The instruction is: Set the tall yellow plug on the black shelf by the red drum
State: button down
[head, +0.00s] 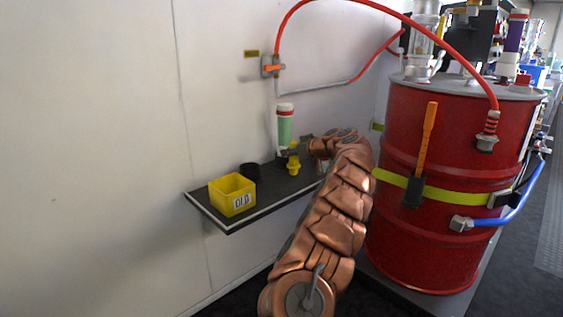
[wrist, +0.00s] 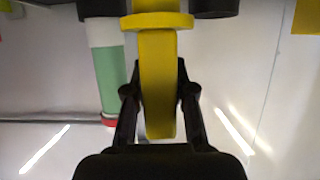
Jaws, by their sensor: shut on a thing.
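The tall yellow plug (head: 293,165) is upright over the far part of the black shelf (head: 275,190), left of the red drum (head: 430,240). I cannot tell whether its lower end touches the shelf. My gripper (head: 294,151) is shut on the plug's upper part. In the wrist view the plug (wrist: 158,70) runs between the two fingers of my gripper (wrist: 159,95), with its wide collar beyond the fingertips. The plug's end past the collar is cut off by the frame there.
A green and white cylinder (head: 285,125) stands on the shelf just behind the plug and shows close beside it in the wrist view (wrist: 110,75). A yellow bin (head: 226,197) and a black cup (head: 249,171) stand nearer the shelf's left end. A red hose (head: 365,8) arches above.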

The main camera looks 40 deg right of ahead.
jog(key=shift+w+f+b, duration=0.95)
jog(key=shift+w+f, duration=0.95)
jog(key=shift+f, duration=0.15)
jog(key=shift+f, duration=0.1)
jog(key=c, duration=1)
grip_release()
